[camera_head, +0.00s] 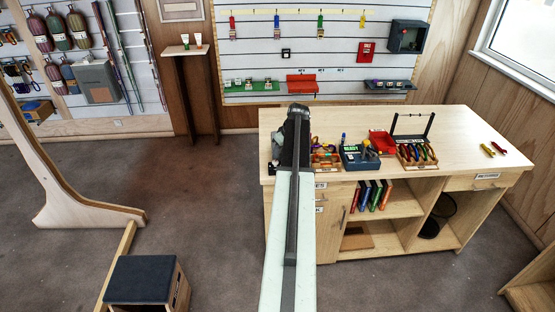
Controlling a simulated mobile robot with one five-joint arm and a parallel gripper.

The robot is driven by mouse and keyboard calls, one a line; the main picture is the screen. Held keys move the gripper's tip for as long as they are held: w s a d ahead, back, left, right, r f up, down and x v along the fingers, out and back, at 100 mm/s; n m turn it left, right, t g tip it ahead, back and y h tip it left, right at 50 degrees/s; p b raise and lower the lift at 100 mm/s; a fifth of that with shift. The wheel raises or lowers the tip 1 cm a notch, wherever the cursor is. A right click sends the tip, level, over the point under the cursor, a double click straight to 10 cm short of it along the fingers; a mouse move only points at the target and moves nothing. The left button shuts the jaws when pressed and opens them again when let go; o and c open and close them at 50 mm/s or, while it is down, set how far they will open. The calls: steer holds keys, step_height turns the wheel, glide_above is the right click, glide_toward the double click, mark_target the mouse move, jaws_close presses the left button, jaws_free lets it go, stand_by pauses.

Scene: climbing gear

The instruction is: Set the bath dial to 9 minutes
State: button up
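I cannot make out a bath dial or any minute markings in the head view. A dark blue-grey box (352,162) with a small green label on its front and items in its top stands on the wooden workbench (465,140); I cannot tell whether it is the bath. My pale arm reaches forward from the bottom middle over the bench's left part. My gripper (298,108) is at its dark far end, left of that box. Its fingers are too small and dark to tell open from shut. The arm hides part of the bench's left end.
The bench's right part is mostly clear. A padded stool (142,279) stands on the floor at left. A slatted wall (345,45) with hanging gear is behind.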

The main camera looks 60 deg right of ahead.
mark_target(275, 161)
steer(key=b+x, duration=0.5)
steer(key=x, duration=0.2)
steer(key=shift+s+b, duration=0.1)
steer(key=shift+b, duration=0.2)
steer(key=shift+r, duration=0.1)
jaws_close()
